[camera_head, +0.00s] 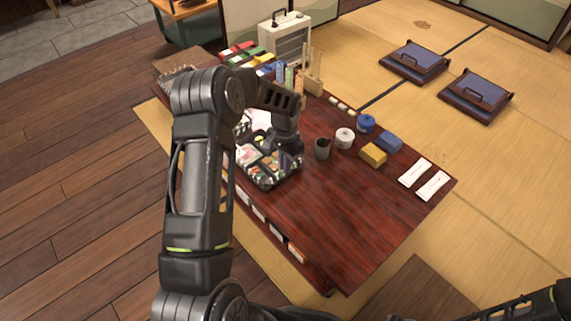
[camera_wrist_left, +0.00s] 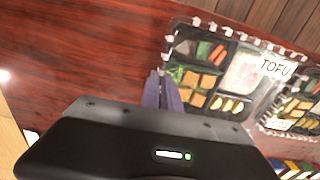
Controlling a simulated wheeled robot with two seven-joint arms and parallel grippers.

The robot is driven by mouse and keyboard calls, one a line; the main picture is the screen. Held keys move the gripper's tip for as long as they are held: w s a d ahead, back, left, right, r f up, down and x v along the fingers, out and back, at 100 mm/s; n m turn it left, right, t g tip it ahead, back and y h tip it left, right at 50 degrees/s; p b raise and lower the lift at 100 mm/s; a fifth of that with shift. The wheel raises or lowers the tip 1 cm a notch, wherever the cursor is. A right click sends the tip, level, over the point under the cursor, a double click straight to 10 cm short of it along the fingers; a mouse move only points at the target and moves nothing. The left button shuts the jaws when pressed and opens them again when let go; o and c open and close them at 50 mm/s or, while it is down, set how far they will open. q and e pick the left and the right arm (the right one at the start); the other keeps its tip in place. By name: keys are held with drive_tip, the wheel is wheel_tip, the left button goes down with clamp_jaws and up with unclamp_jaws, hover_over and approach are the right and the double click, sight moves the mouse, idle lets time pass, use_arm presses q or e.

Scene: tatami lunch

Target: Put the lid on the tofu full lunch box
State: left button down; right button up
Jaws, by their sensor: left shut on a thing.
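The lunch box (camera_wrist_left: 172,48) with a dark rim, divided compartments, tofu cubes, greens and rice shows in the left wrist view, with a white TOFU label on it. It also shows near the front-left edge of the table in the head view (camera_head: 262,184). My left gripper (camera_wrist_left: 160,88) is shut at the box's near edge; it appears to grip the clear lid, whose outline is hard to make out. In the head view the gripper (camera_head: 288,165) is over the box's right side, and my arm hides part of it. My right gripper is out of view.
Another filled lunch box (camera_wrist_left: 262,122) lies beside it. A dark cup (camera_head: 322,148), white jar (camera_head: 345,138), blue jar (camera_head: 366,123), yellow block (camera_head: 373,154) and white packets (camera_head: 415,172) stand to the right. The table (camera_head: 340,215) is clear at the front right.

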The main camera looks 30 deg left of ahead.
use_arm(q)
drive_tip(key=shift+f+b, duration=0.65)
drive_tip(key=shift+f, duration=0.55)
idle(1.8)
idle(0.3)
drive_tip(key=c, duration=1.5)
unclamp_jaws()
drive_tip(key=shift+o, duration=0.3)
drive_tip(key=o, duration=0.5)
drive_tip(key=shift+r, duration=0.1)
drive_tip(key=shift+r+p, duration=2.75)
drive_tip(key=shift+r, duration=1.2)
